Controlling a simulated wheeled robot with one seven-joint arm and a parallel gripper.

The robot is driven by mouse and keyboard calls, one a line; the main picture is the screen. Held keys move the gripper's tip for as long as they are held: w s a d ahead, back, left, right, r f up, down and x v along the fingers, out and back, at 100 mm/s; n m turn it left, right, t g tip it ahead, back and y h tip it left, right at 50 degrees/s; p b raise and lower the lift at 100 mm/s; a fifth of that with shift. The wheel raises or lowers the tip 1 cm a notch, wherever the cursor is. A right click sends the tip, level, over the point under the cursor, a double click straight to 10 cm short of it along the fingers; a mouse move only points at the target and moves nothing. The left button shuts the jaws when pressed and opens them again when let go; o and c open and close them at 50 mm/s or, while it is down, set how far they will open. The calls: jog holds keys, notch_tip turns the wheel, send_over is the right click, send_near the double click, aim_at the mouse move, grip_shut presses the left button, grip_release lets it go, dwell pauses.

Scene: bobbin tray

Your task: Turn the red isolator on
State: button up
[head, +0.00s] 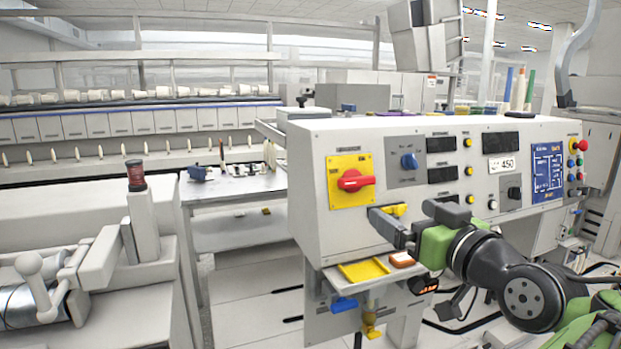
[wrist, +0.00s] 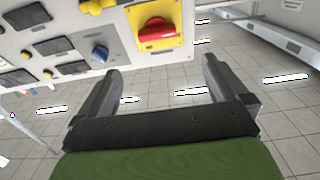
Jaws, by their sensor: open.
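The red isolator (head: 356,180) is a red rotary handle on a yellow plate (head: 349,199), on the left part of the grey control panel. In the head view its handle lies about horizontal. It also shows at the top of the wrist view (wrist: 157,31), ahead of the fingers. My gripper (head: 388,219) is just below and right of the yellow plate, in front of the panel. In the wrist view my gripper (wrist: 160,88) has its two fingers wide apart with nothing between them. The fingers do not touch the isolator.
A blue knob (head: 409,161) sits right of the isolator, with several displays and buttons beyond. A yellow part (head: 398,209) shows behind my gripper. A shelf with a yellow tray (head: 363,271) juts out below. Open floor lies left of the panel.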

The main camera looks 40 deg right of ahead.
jog(key=p, duration=1.7)
send_near(360, 184)
jog(key=x, duration=0.8)
jog(key=shift+r, duration=0.3)
jog(key=shift+w+d+f, duration=0.15)
jog(key=shift+w+f, duration=0.05)
jog(key=shift+w, duration=0.2)
jog(key=c, duration=0.8)
jog(key=shift+c, duration=0.2)
